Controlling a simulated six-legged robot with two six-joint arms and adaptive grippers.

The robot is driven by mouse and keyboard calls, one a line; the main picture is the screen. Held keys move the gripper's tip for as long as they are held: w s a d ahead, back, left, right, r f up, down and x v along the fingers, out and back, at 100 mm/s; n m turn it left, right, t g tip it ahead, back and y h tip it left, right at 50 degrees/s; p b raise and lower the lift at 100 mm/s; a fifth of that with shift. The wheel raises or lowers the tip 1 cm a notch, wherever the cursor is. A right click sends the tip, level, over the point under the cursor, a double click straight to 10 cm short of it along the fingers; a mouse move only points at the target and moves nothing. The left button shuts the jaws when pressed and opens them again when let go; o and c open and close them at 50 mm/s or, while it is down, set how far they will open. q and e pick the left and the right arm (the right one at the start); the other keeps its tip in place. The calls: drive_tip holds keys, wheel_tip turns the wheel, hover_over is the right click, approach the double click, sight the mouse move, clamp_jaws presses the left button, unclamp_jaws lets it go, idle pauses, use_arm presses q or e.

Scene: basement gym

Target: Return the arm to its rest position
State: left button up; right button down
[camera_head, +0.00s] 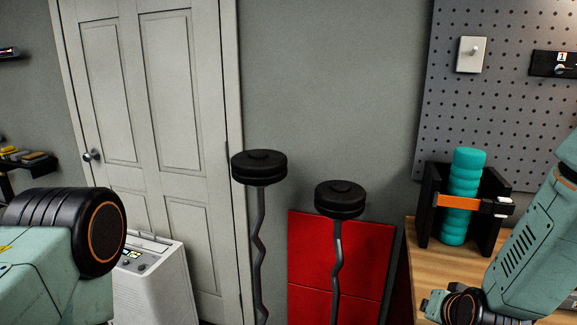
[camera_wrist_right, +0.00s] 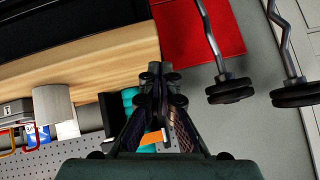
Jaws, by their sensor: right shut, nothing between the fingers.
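My right arm (camera_head: 530,250) comes in at the right edge of the head view, beside the wooden bench; its gripper does not show there. In the right wrist view my right gripper (camera_wrist_right: 156,72) is shut and empty, with its fingertips together in front of the bench edge. My left arm (camera_head: 60,240) shows at the lower left of the head view, only as a green link and a black round joint. My left gripper is outside both views.
A teal roller (camera_head: 467,180) stands in a black holder (camera_head: 430,205) with an orange strap on the wooden bench (camera_head: 424,265). Two curl bars with black plates (camera_head: 259,167) (camera_head: 340,199) stand near a red panel (camera_head: 305,260). A white machine (camera_head: 150,285) stands by the door (camera_head: 150,110).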

drive_tip(key=s+a+f+n+g+b, duration=0.1)
drive_tip(key=s+a+f+g+b, duration=0.1)
drive_tip(key=s+f, duration=0.7)
drive_tip(key=s+a+f+n+g+b, duration=0.1)
drive_tip(key=s+f+n+g+b, duration=0.1)
drive_tip(key=s+f, duration=0.7)
drive_tip(key=s+a+f+n+g+y+b, duration=0.1)
drive_tip(key=s+a+f+n+g+b, duration=0.1)
drive_tip(key=s+f+g, duration=0.3)
drive_tip(key=s+f+b, duration=0.1)
drive_tip(key=s+f, duration=0.3)
drive_tip(key=s, duration=0.6)
drive_tip(key=shift+s+a+f+b, duration=0.2)
drive_tip(key=shift+s+a+b, duration=0.1)
drive_tip(key=shift+s, duration=0.1)
drive_tip(key=shift+s+d, duration=0.1)
